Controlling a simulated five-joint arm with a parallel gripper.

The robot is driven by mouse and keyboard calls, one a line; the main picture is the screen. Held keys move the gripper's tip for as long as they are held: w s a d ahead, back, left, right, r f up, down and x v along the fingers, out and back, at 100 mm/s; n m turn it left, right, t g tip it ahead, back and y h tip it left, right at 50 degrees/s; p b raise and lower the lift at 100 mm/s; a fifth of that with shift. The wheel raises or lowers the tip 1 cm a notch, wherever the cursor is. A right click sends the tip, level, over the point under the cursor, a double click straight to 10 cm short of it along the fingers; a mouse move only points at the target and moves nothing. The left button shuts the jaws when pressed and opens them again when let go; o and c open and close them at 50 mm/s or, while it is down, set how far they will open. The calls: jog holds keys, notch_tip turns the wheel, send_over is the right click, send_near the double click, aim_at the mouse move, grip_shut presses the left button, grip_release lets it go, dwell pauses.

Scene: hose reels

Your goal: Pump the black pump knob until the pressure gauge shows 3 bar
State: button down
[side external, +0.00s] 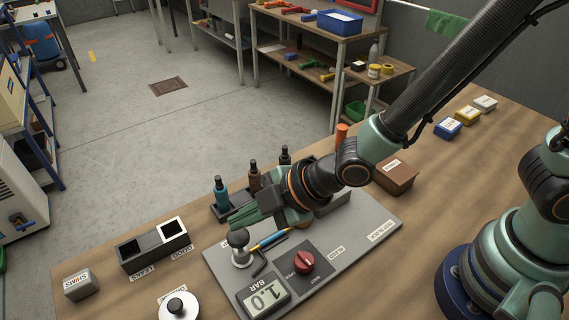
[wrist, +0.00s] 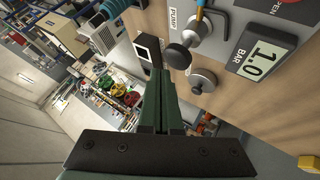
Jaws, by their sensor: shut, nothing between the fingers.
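The black pump knob (side external: 238,239) stands upright on a metal base on the grey panel (side external: 345,252). In the wrist view the dark knob (wrist: 178,56) shows on its silver shaft, near the PUMP label. The pressure gauge (side external: 264,296) is a digital display that reads 1.0 BAR; it also shows 1.0 in the wrist view (wrist: 264,53). My gripper (side external: 234,222) is shut and empty, its green fingers close to the knob in the side view. In the wrist view my fingertips (wrist: 160,74) appear beside the knob; I cannot tell whether they touch it.
A rack of bottles (side external: 221,193) stands behind my gripper. A two-slot dark box (side external: 154,247) and a silver round-topped part (side external: 179,306) are left of the panel.

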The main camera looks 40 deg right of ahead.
aim_at(241, 233)
jog(key=shift+f, duration=0.1)
dwell(0.5)
jog(key=shift+f, duration=0.3)
jog(key=shift+f, duration=1.3)
dwell(1.3)
jog(key=shift+r, duration=1.7)
jog(key=shift+r, duration=0.1)
jog(key=shift+r, duration=2.45)
